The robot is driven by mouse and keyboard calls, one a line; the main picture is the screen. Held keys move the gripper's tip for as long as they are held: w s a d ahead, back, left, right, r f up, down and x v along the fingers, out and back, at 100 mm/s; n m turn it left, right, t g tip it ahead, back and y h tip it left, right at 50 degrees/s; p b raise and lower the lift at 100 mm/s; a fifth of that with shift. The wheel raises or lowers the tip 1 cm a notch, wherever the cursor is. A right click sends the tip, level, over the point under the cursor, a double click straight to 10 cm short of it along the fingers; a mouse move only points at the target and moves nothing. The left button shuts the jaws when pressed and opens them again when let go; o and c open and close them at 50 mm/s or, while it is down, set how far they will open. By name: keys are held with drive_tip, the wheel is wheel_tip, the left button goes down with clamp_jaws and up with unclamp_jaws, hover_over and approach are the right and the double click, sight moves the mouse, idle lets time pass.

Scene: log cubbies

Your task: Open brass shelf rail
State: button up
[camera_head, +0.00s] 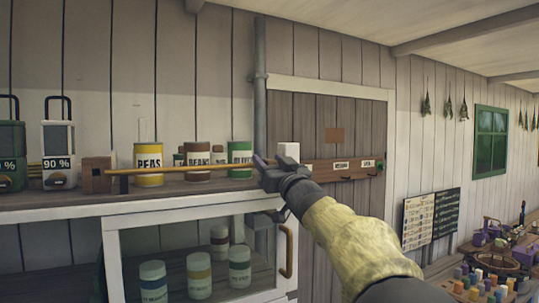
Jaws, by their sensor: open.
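The brass shelf rail (188,169) is a thin, nearly level bar along the front of the shelf, passing before the cans. Its left end meets a brown wooden block (96,175). My gripper (264,163) is at the rail's right end, with the arm reaching in from the lower right. The gripper is open with its fingers close to the bar; I cannot tell whether they touch it. The gripper hides the rail's right end. A white block (288,151) shows just behind the gripper.
Cans labelled PEAS (148,165) and BEANS (197,161) and a green can (240,159) stand behind the rail. A glass-fronted cabinet (196,206) with a brass handle (286,251) is below. A wooden door (325,131) is behind my arm.

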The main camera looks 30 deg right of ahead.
drive_tip(key=shift+w+r, duration=0.15)
drive_tip(key=shift+c, duration=0.2)
clamp_jaws()
drive_tip(key=shift+a, duration=0.1)
